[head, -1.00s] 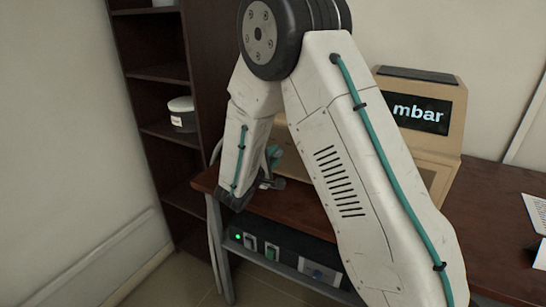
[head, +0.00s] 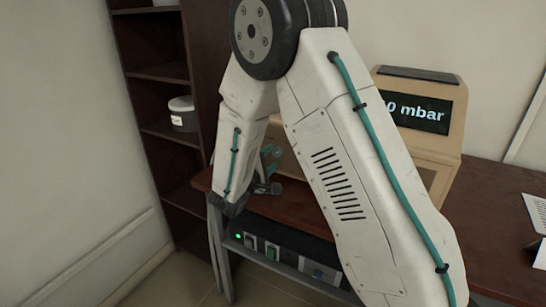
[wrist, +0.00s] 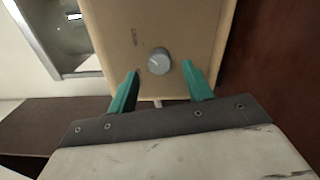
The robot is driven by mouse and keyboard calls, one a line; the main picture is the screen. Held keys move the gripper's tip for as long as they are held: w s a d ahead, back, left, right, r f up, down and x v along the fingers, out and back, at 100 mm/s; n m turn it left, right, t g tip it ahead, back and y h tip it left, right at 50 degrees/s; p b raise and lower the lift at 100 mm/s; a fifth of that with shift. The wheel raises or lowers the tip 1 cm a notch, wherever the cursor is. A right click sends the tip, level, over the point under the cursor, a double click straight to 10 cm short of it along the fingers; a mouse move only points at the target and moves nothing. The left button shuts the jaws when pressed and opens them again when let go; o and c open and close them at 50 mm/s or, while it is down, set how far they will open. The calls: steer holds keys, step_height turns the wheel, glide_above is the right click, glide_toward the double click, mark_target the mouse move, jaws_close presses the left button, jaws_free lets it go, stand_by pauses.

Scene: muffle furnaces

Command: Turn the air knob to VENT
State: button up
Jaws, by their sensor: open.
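The air knob (wrist: 159,61) is a round grey dial on a tan panel (wrist: 185,22) in the wrist view. A pale pointer mark shows on it, but the lettering around it is too small to read. My gripper (wrist: 160,82) is open, with one teal finger to either side of the knob in the picture and no visible contact. In the head view my gripper (head: 269,170) is partly hidden by my arm, which also covers the knob. The tan unit's display (head: 415,110) shows "0 mbar", its left part cut off by my arm.
The unit stands on a dark wooden table (head: 490,225). Below it is a black box with switches and a green light (head: 285,248). A dark shelf (head: 160,75) with a lidded tub (head: 183,113) stands at left. White cards (head: 538,215) lie at right.

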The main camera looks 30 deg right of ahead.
steer(key=v, duration=0.5)
steer(key=shift+s, duration=0.1)
stand_by(0.3)
